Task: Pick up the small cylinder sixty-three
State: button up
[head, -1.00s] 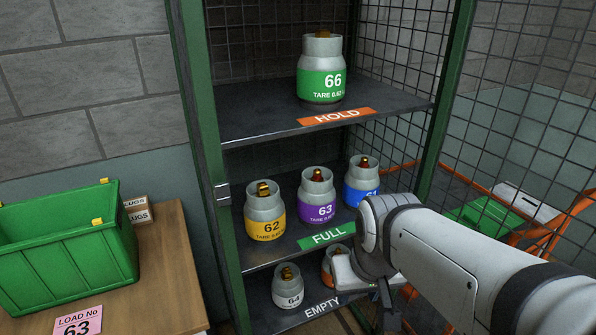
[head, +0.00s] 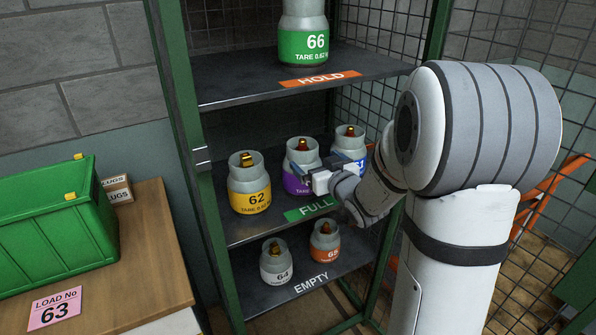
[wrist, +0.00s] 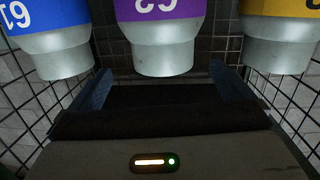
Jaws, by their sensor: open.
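Cylinder 63 (head: 303,155), grey with a purple label and a brass valve, stands upright in the middle of the FULL shelf row. My gripper (head: 313,174) is in front of it and partly covers its label. In the wrist view, which is upside down, cylinder 63 (wrist: 163,45) is centred beyond the two spread fingers of my gripper (wrist: 163,88). The fingers are open and empty. I cannot tell how close they are to the cylinder's sides.
Yellow cylinder 62 (head: 249,185) stands to the left and the blue-labelled cylinder (head: 350,140) to the right. The HOLD shelf (head: 235,92) with green cylinder 66 (head: 303,40) is above. Cylinders 64 (head: 276,263) and 65 (head: 325,241) stand below. Wire mesh closes the right side.

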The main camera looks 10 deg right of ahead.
aim_at(304, 147)
jog(key=shift+w+a+t+y, duration=0.25)
jog(key=shift+t+y, duration=0.05)
jog(key=shift+y, duration=0.5)
jog(key=shift+w+a, duration=0.15)
jog(key=shift+w, duration=0.1)
jog(key=x, duration=0.2)
jog(key=p+x, duration=0.1)
jog(key=x, duration=0.4)
jog(key=shift+w+d+r, duration=0.2)
jog(key=shift+d+r, duration=0.05)
jog(key=c, duration=2.1)
jog(key=shift+r, duration=0.2)
